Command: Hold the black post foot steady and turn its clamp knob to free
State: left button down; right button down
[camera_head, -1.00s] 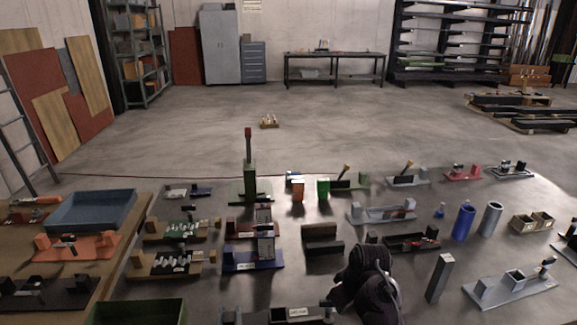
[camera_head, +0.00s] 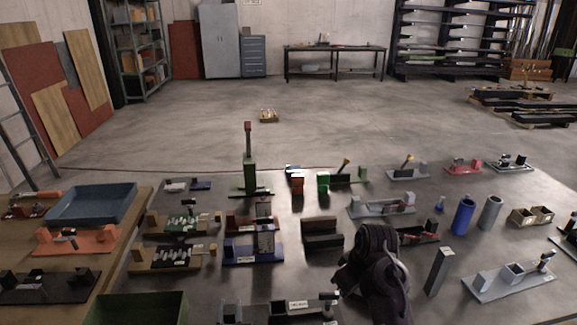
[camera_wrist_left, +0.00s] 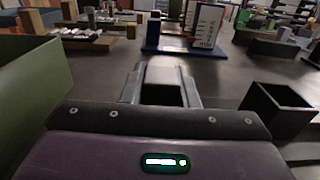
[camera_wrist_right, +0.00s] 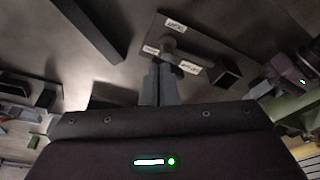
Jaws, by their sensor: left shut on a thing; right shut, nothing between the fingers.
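The black post foot (camera_head: 300,310) lies at the front edge of the head view, with a white label and its clamp knob (camera_head: 328,297) at the right end. In the right wrist view, its dark labelled plate (camera_wrist_right: 205,52), knob (camera_wrist_right: 172,44) and open square socket (camera_wrist_right: 224,76) show. The socket (camera_wrist_left: 280,112) also shows in the left wrist view. My right gripper (camera_wrist_right: 160,80) is shut and empty just by the knob; contact cannot be told.
A green bin (camera_head: 138,308) stands left of my left gripper. A dark upright block (camera_head: 438,272) and a grey fixture (camera_head: 510,284) stand right of my right arm. A blue fixture (camera_head: 252,258) and a dark block (camera_head: 322,240) lie behind the foot.

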jog(key=shift+w+v, duration=0.2)
jog(key=shift+v, duration=0.85)
jog(key=shift+a+r, duration=0.1)
jog(key=shift+a, duration=0.1)
jog(key=d+f+m+t+h, duration=0.1)
jog(key=d+m+t+h, duration=0.1)
jog(key=d, duration=0.7)
jog(key=m+g, duration=0.2)
jog(key=m, duration=0.8)
send_near(328, 302)
jog(key=shift+h, duration=0.3)
jog(key=shift+s+a+f, duration=0.25)
jog(key=shift+f, duration=0.65)
jog(key=shift+s+a+f, duration=0.25)
jog(key=shift+f, duration=0.7)
jog(key=shift+s+a+f, duration=0.25)
jog(key=shift+a+f, duration=0.05)
jog(key=shift+f, duration=0.6)
jog(key=shift+w+d, duration=0.25)
jog(key=shift+w, duration=0.25)
jog(key=shift+d, duration=0.15)
jog(key=shift+s, duration=0.25)
